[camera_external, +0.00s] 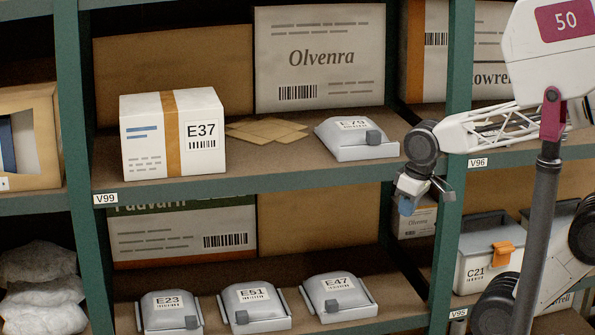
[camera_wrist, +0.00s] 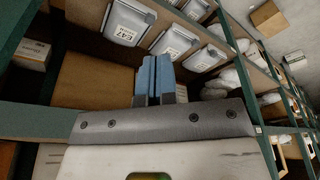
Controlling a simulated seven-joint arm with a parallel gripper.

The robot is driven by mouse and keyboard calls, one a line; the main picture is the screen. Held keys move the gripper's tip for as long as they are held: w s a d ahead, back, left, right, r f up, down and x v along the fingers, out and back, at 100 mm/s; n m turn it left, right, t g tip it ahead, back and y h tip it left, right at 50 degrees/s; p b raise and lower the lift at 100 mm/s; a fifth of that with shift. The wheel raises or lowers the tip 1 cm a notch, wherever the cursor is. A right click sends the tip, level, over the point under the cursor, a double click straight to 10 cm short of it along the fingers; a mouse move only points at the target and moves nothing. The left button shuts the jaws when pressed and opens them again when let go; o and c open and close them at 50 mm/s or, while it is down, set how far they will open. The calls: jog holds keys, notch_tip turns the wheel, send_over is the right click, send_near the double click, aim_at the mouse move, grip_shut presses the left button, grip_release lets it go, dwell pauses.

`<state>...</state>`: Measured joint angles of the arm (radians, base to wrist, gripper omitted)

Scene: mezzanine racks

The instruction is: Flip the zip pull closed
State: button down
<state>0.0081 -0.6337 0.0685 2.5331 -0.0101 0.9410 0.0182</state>
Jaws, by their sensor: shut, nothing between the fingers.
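No part is marked as a zip pull. Grey pouches in pale trays each carry a small dark tab. E79 (camera_external: 345,132) lies on the upper shelf, its tab (camera_external: 373,137) at the front right. E23 (camera_external: 168,305), E51 (camera_external: 250,297) and E47 (camera_external: 335,287) lie on the lower shelf; their tabs sit at the front. In the wrist view pouches show at the top, one labelled E47 (camera_wrist: 130,15). My gripper (camera_external: 407,206) has blue fingertips and is below and right of E79, by the rack upright. Its fingers (camera_wrist: 155,72) are shut and empty, apart from the pouches.
A white box E37 (camera_external: 145,140) and flat brown envelopes (camera_external: 265,130) share the upper shelf. The green upright (camera_external: 452,190) and shelf edge (camera_external: 250,188) are close to my gripper. A C21 bin (camera_external: 475,270) is at right. Space above the lower pouches looks free.

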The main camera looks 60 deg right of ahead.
jog(key=shift+w, duration=0.1)
jog(key=w+d+r+n+g+h, duration=0.1)
jog(key=w+d+r+n+g, duration=0.2)
jog(key=w+r, duration=0.8)
jog(key=w+d+r+n+g+h, duration=0.2)
jog(key=w+r+n, duration=0.4)
jog(key=w+r, duration=0.5)
jog(key=shift+w+d+r+g, duration=0.4)
jog(key=shift+w+d, duration=0.15)
jog(key=shift+w, duration=0.6)
jog(key=shift+f, duration=0.1)
send_near(367, 144)
jog(key=f, duration=0.1)
jog(key=w+a+f, duration=0.1)
jog(key=f, duration=0.1)
jog(key=a+f, duration=0.1)
jog(key=shift+w+f, duration=0.15)
jog(key=shift+s+d, duration=0.75)
jog(key=shift+d, duration=0.05)
jog(key=shift+s+d, duration=0.6)
jog(key=shift+d, duration=0.05)
